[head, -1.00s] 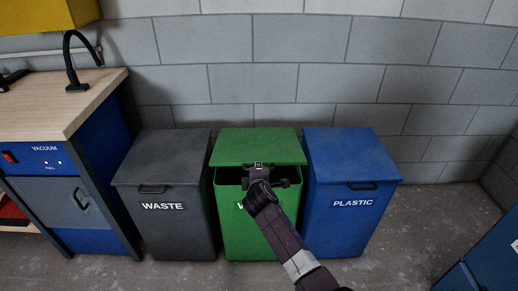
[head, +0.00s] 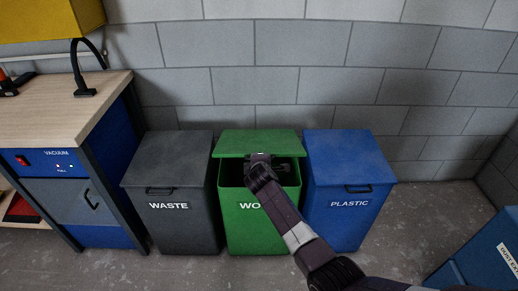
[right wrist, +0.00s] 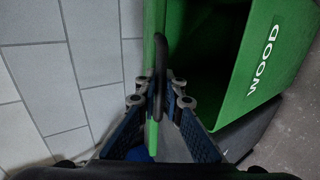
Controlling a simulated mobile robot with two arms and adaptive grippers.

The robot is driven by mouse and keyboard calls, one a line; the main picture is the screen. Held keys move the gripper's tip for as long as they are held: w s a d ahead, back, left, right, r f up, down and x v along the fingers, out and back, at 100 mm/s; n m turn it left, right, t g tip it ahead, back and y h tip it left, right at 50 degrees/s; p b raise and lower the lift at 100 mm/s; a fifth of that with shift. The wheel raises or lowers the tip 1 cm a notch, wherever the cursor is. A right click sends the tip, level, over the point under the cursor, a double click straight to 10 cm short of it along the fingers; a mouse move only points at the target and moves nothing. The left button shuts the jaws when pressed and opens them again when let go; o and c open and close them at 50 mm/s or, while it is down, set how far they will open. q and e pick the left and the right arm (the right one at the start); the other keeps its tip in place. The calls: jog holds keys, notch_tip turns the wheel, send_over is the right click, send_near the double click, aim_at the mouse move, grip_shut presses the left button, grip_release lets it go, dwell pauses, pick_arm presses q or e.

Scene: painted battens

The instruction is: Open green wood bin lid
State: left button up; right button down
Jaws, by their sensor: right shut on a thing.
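The green wood bin (head: 240,225) stands between a grey and a blue bin. Its green lid (head: 235,143) is raised and tilted up at the front, and the dark inside shows below it. In the right wrist view the lid (right wrist: 153,50) is seen nearly edge-on beside the open green bin (right wrist: 245,95). My right gripper (right wrist: 160,100) is shut on the lid's black handle (right wrist: 161,55). In the head view my right gripper (head: 260,160) is at the lid's front edge, and my arm hides part of the WOOD label. My left gripper is not in view.
The grey waste bin (head: 172,215) and blue plastic bin (head: 345,220) stand close on either side, lids shut. A workbench (head: 60,110) is at the left. A block wall (head: 330,90) is behind the bins. Open floor (head: 430,215) lies right of the blue bin.

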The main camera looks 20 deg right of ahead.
jog(key=shift+r, duration=0.1)
jog(key=shift+g, duration=0.7)
jog(key=w+r+p, duration=0.1)
jog(key=r+p, duration=0.1)
jog(key=w+r+p, duration=0.1)
jog(key=r+p, duration=0.1)
jog(key=w+d+r+p, duration=0.1)
jog(key=r+p, duration=0.1)
jog(key=shift+w+r, duration=0.15)
jog(key=shift+r, duration=0.15)
jog(key=shift+w+r+p, duration=0.2)
jog(key=shift+p, duration=0.2)
jog(key=w+d+r+g+b, duration=0.1)
jog(key=w+r+b, duration=0.2)
jog(key=w+r, duration=0.2)
jog(key=shift+d+r+g+y, duration=0.2)
jog(key=shift+r+g+y, duration=0.2)
jog(key=shift+r, duration=0.15)
jog(key=shift+r, duration=0.1)
